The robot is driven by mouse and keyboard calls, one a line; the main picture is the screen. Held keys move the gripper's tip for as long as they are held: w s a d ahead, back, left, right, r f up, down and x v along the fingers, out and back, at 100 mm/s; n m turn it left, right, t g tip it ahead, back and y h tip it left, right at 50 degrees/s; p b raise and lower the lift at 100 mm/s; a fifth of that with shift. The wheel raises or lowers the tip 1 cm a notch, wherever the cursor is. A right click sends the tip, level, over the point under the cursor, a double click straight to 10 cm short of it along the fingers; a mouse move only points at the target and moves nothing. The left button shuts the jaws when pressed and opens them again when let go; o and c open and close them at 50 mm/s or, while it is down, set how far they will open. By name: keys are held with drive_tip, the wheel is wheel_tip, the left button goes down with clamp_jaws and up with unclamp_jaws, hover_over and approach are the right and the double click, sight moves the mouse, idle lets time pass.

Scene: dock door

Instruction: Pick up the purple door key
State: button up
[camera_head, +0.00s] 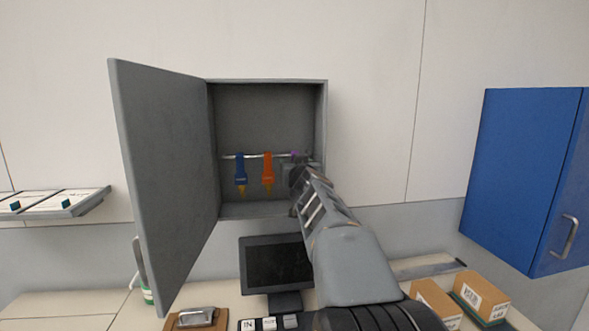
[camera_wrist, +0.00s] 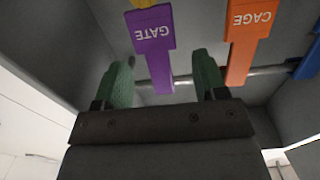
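The purple key tag, lettered GATE (camera_wrist: 153,40), hangs from the rail in the open grey cabinet. In the head view only a small purple bit (camera_head: 295,153) shows above my gripper (camera_head: 298,172), which hides the rest. In the wrist view my gripper (camera_wrist: 163,68) is open. One green finger stands on each side of the purple tag's rail end, with a gap on both sides. I cannot tell whether the fingers reach far enough to be level with the tag in depth.
An orange tag, lettered CAGE (camera_wrist: 249,42), hangs close beside the right finger in the wrist view. A blue tag (camera_head: 241,168) hangs further left in the head view. The rail (camera_head: 229,156), cabinet walls and open door (camera_head: 165,170) bound the space.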

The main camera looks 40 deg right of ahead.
drive_tip(key=c, duration=0.9)
